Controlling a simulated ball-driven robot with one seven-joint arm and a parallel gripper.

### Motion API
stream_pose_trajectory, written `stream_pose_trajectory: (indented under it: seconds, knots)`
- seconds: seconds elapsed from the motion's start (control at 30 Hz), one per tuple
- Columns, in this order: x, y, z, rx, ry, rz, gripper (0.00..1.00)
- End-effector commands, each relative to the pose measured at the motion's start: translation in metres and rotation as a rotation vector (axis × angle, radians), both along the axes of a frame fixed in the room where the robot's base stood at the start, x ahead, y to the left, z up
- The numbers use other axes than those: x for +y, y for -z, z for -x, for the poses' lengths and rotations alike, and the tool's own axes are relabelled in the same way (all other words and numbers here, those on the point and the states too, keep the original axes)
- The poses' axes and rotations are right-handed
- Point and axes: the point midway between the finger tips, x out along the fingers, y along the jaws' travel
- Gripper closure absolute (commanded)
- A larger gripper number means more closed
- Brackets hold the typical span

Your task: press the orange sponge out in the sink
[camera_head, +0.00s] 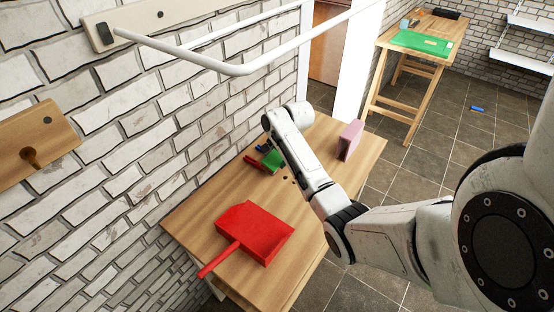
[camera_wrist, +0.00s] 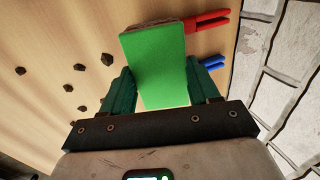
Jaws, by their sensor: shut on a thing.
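My gripper (camera_wrist: 160,78) is shut on a green block (camera_wrist: 157,52) with a brownish edge at its far end. One teal finger presses on each side of the block, low over a wooden table (camera_wrist: 45,30). In the head view the green block (camera_head: 272,160) shows beside my arm near the wall side of the table; my arm partly hides the gripper. I see no orange sponge and no sink in these frames. I cannot tell whether the block touches the table.
A red peg (camera_wrist: 208,21) and a blue peg (camera_wrist: 257,67) lie beside the block. Several dark crumbs (camera_wrist: 78,67) lie on the table. A red dustpan (camera_head: 252,228) lies at the near end, a pink block (camera_head: 350,140) stands far right. A white rail (camera_head: 245,69) juts from the wall.

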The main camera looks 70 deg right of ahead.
Motion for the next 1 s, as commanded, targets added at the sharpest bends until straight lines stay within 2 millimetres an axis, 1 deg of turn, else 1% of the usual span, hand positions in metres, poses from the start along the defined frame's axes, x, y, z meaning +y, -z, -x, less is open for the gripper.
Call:
stream_pose_trajectory:
  seconds: [0.1, 0.23, 0.4, 0.5, 0.7, 0.8, 1.0]
  knots:
    - [0.000, -0.019, -0.002, -0.004, -0.001, 0.004, 0.73]
    - [0.012, -0.043, 0.016, -0.004, 0.001, 0.003, 0.73]
    - [0.029, -0.081, 0.041, -0.005, 0.001, 0.005, 0.73]
    - [0.044, -0.088, 0.061, -0.003, 0.001, 0.001, 0.73]
    - [0.067, -0.107, 0.093, -0.002, 0.000, 0.001, 0.73]
    - [0.074, -0.117, 0.103, 0.001, 0.002, -0.001, 0.73]
    - [0.080, -0.119, 0.113, 0.000, 0.001, 0.000, 0.73]
